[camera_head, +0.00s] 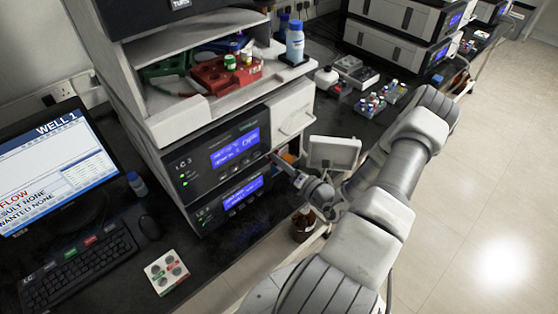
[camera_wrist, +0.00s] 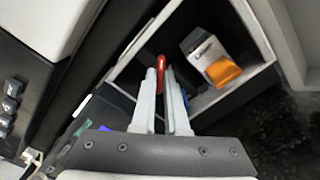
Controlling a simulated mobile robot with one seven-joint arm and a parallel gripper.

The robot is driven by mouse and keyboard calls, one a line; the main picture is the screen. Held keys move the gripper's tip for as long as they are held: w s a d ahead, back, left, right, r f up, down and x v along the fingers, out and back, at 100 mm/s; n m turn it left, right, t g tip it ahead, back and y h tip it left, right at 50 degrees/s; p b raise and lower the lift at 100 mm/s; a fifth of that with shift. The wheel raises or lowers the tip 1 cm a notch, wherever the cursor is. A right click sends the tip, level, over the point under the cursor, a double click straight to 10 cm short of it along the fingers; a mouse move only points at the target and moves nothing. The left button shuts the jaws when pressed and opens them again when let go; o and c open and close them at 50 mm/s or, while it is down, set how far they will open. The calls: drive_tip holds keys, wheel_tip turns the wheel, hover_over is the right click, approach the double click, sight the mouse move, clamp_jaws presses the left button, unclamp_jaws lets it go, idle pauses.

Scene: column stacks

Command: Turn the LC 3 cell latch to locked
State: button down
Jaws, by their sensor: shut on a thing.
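The LC 3 unit (camera_head: 205,170) is a dark instrument with a lit blue display, in the middle of the head view. My gripper (camera_head: 275,158) reaches its right front edge, where the arm hides much of the cell compartment. In the wrist view, my gripper (camera_wrist: 162,72) has its two pale fingers close together at a red piece (camera_wrist: 160,62), which looks like the latch lever. The fingers are shut on it and cover most of it. Which way the latch is set cannot be told.
A white and orange box (camera_wrist: 212,58) sits in the open compartment beyond the fingers. A pale panel (camera_head: 333,152) stands out beside my wrist. A brown bottle (camera_head: 303,226) is below. A red rack (camera_head: 222,75) and a blue-capped bottle (camera_head: 295,45) are above.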

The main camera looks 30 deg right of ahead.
drive_tip(key=n, duration=0.5)
drive_tip(key=shift+f+n+b, duration=0.1)
drive_tip(key=shift+n+b, duration=0.2)
drive_tip(key=shift+b, duration=0.1)
drive_tip(key=shift+n+b, duration=0.55)
drive_tip(key=shift+n, duration=1.75)
drive_tip(key=c, duration=0.9)
unclamp_jaws()
drive_tip(key=shift+c, duration=0.2)
drive_tip(key=s+d+b, duration=0.1)
drive_tip(key=s+d, duration=0.1)
drive_tip(key=s, duration=1.5)
drive_tip(key=shift+d, duration=0.15)
